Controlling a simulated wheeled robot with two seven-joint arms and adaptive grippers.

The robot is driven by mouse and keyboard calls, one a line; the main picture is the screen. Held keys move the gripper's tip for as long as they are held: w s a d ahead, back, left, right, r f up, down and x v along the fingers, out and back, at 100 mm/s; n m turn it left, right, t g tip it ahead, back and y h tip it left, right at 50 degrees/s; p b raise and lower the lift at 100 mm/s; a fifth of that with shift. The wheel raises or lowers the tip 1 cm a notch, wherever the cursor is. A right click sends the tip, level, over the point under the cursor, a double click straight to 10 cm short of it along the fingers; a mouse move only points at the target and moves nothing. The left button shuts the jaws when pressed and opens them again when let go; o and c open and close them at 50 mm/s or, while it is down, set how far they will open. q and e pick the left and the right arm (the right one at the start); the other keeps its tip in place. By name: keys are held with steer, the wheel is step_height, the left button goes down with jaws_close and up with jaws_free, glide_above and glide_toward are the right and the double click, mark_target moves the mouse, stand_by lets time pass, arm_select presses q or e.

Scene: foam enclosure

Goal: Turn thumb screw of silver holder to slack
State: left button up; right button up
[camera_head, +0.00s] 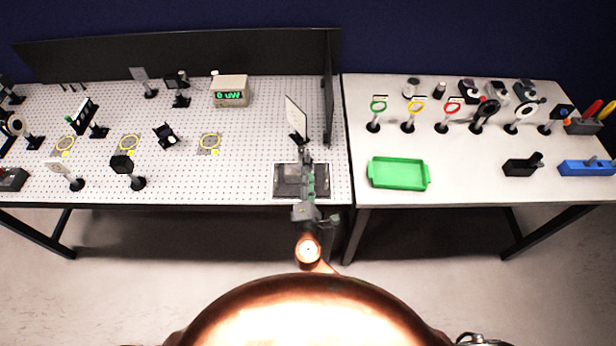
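My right gripper (306,160) reaches out over the front right of the perforated board. It is seen from above and is too small to tell whether its fingers are open or shut. Just beyond it stands a post holder with a tilted white plate (295,114) on a dark base; the fingertips overlap this base in the picture, and contact cannot be told. A dark square plate (287,181) lies under the gripper. Which holder is the silver one is unclear, and no thumb screw can be made out. My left gripper is out of view.
A black upright panel (328,90) stands right of the gripper. A meter (230,91) reads "0 uW". Several mounts stand on the left board. The right table has a green tray (397,173), ring holders along the back and a blue block (586,168).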

steer(key=shift+o, duration=1.1)
steer(key=s, duration=1.2)
